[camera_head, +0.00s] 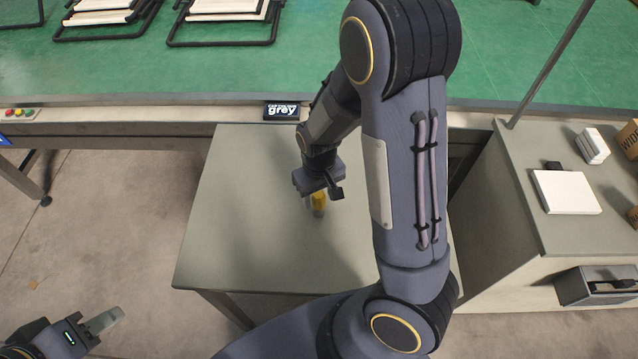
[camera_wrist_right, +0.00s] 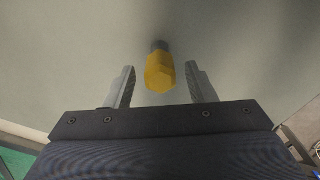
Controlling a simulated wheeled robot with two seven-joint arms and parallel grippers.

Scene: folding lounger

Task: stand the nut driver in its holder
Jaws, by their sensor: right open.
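The nut driver's yellow handle (camera_head: 319,199) shows just below my right gripper (camera_head: 315,195), over the grey-green table. In the right wrist view the yellow handle (camera_wrist_right: 160,73) has a faceted end facing the camera. A short grey part (camera_wrist_right: 160,46) shows beyond it; I cannot tell whether that is the shaft or the holder. My right gripper (camera_wrist_right: 161,68) is open, with one finger on each side of the handle and a gap on both sides. My left gripper (camera_head: 106,321) is low at the left, away from the table, its opening unclear.
The small table (camera_head: 250,240) is otherwise clear where it shows. At the right, a cabinet (camera_head: 510,200) carries a white box (camera_head: 567,192) and other boxes.

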